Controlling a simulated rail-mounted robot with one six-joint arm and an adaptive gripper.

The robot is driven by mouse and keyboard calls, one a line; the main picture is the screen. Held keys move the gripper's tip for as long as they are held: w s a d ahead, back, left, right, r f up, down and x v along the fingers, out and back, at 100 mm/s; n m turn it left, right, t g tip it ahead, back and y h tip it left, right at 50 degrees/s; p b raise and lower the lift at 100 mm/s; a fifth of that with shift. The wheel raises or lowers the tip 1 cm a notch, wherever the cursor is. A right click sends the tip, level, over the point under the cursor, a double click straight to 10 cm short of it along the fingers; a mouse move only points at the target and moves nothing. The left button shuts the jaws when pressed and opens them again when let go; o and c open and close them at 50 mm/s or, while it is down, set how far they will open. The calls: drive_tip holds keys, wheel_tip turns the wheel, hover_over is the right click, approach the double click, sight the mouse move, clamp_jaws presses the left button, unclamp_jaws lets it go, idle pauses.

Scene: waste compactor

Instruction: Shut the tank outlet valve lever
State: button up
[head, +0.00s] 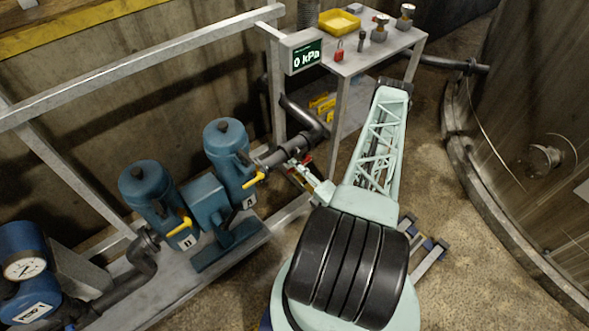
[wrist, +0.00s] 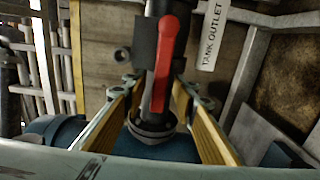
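The red tank outlet valve lever (wrist: 165,62) lies lengthwise along the dark pipe (wrist: 152,92) in the wrist view. A white tag reading TANK OUTLET (wrist: 214,38) is to its right. My gripper (wrist: 157,86) is open, its two yellow-padded fingers on either side of the lever's lower end and the pipe. Gaps show on both sides, and I see no clear contact. In the head view my gripper (head: 305,175) is at the pipe, and only a small red part of the lever (head: 308,158) shows; the rest is hidden.
Two blue filter housings with yellow levers (head: 181,227) stand left of my gripper. A grey rail (head: 150,65) runs above them. A display (head: 305,53) reads 0 kPa. A side table (head: 365,60) stands behind, and a large tank (head: 535,120) is at right.

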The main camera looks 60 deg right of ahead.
drive_tip(key=shift+c, duration=0.2)
clamp_jaws()
